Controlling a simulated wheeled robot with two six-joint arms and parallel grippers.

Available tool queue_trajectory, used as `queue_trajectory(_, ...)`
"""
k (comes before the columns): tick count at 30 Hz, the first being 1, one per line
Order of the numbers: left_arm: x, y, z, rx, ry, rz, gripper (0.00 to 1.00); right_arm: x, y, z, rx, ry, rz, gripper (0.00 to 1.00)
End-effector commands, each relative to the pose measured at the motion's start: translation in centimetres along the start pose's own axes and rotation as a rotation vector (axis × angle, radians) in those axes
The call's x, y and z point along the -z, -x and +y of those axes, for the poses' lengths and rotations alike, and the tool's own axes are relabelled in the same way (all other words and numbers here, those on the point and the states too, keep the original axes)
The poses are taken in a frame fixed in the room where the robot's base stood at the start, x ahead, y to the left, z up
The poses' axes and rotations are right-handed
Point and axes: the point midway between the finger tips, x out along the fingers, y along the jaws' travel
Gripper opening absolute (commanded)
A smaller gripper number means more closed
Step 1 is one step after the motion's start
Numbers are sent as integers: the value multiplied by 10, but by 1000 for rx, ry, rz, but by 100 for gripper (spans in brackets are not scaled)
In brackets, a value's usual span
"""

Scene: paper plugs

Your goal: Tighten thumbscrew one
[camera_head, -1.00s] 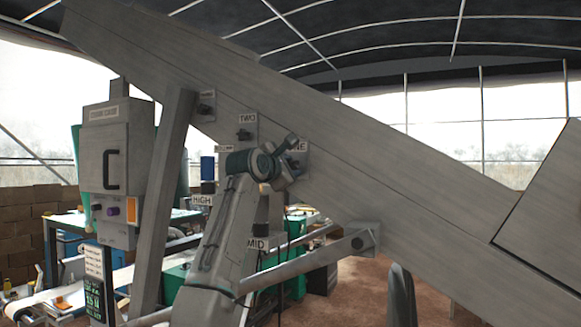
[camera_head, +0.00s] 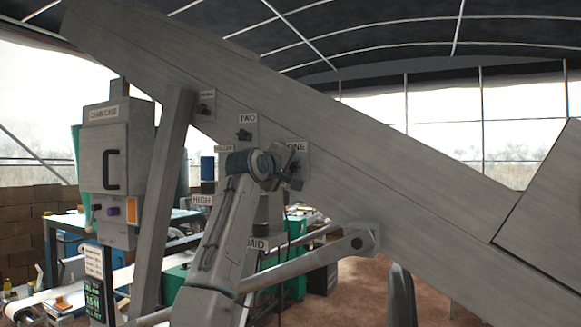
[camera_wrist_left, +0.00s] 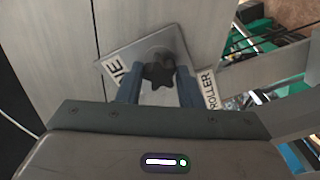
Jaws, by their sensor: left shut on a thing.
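Thumbscrew one is a dark star-shaped knob (camera_wrist_left: 158,74) on a grey plate (camera_wrist_left: 125,55) fixed to the long slanted grey beam (camera_head: 385,165). In the head view its plate shows the label "ONE" (camera_head: 296,147). My left gripper (camera_wrist_left: 158,88) is shut on the knob, with a finger on each side of it in the left wrist view. In the head view the left gripper (camera_head: 290,163) is at the plate and hides most of the knob. My right gripper is not in view.
Plates labelled "TWO" (camera_head: 247,131) and another with a knob (camera_head: 206,105) sit higher on the beam. A grey post (camera_head: 163,205) and a control box (camera_head: 115,150) stand at left. A "ROLLER" label (camera_wrist_left: 207,88) is close right of the fingers in the wrist view.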

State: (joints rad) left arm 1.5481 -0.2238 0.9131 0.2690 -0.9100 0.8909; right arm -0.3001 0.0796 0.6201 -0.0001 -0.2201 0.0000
Motion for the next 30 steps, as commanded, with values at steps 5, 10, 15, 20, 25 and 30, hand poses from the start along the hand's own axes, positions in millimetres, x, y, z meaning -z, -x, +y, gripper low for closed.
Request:
queue_trajectory(5, 0, 0, 0, 0, -235, 1, 9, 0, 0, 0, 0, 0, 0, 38)
queue_trajectory(10, 0, 0, 0, -1, -463, 1, 9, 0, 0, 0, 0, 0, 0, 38)
queue_trajectory(15, 0, 0, 0, -1, -693, 1, 9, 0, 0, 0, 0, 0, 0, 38)
queue_trajectory(20, 0, 0, 0, -1, -907, 1, 9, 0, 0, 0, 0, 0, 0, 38)
queue_trajectory(25, 0, 0, 1, -1, -1062, 1, 9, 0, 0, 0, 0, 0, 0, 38)
queue_trajectory(30, 0, 0, 1, -1, -1056, 1, 39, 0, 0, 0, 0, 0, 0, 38)
